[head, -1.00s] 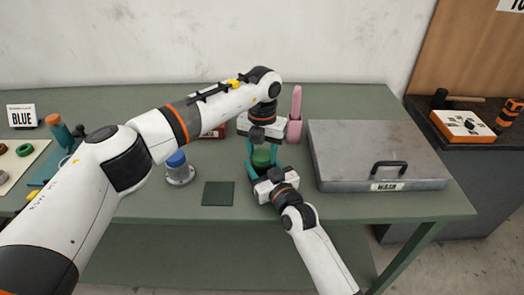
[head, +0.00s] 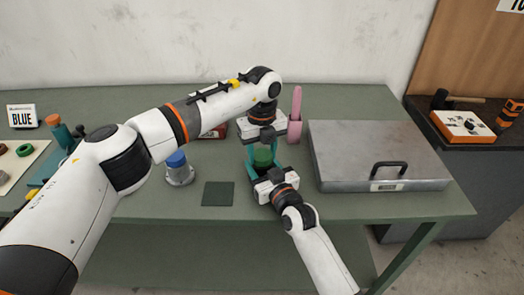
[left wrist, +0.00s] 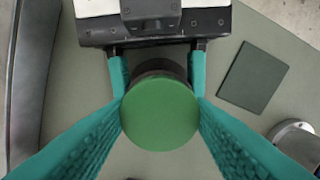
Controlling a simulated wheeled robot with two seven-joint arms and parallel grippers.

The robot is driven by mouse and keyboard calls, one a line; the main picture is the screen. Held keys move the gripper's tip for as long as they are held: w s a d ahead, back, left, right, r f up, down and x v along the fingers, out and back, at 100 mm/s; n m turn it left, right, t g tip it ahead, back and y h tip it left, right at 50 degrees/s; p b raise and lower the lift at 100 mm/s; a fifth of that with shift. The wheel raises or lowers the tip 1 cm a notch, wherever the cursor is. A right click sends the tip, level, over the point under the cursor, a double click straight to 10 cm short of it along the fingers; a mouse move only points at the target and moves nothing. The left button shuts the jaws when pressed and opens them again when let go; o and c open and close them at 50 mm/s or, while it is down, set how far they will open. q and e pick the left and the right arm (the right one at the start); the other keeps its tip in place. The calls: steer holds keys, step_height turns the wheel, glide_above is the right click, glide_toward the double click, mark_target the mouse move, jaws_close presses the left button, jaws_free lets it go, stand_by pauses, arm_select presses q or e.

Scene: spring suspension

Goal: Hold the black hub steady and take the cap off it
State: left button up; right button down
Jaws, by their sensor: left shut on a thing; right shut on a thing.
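The green cap (head: 263,157) is round and sits over the black hub in the middle of the table; it fills the centre of the left wrist view (left wrist: 160,114). The black hub (left wrist: 158,67) shows only as a dark rim behind the cap. My left gripper (head: 262,145) comes from above, and its teal fingers (left wrist: 161,106) press on both sides of the cap. My right gripper (head: 262,166) reaches in from the front, its teal fingers (left wrist: 157,70) shut on the hub below. I cannot tell whether cap and hub are apart.
A grey metal case labelled WASH (head: 375,145) stands close on the right. A pink upright object (head: 295,120) is behind the grippers. A blue-topped metal part (head: 178,168) and a dark green square pad (head: 218,193) lie to the left. The front table strip is clear.

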mark_target(262, 154)
arm_select(q)
steer(key=shift+r, duration=0.1)
arm_select(e)
steer(key=shift+f, duration=0.15)
arm_select(q)
steer(key=shift+r, duration=1)
steer(key=shift+r, duration=2)
arm_select(e)
steer(key=shift+c, duration=2.3)
jaws_free()
steer(key=shift+s, duration=0.1)
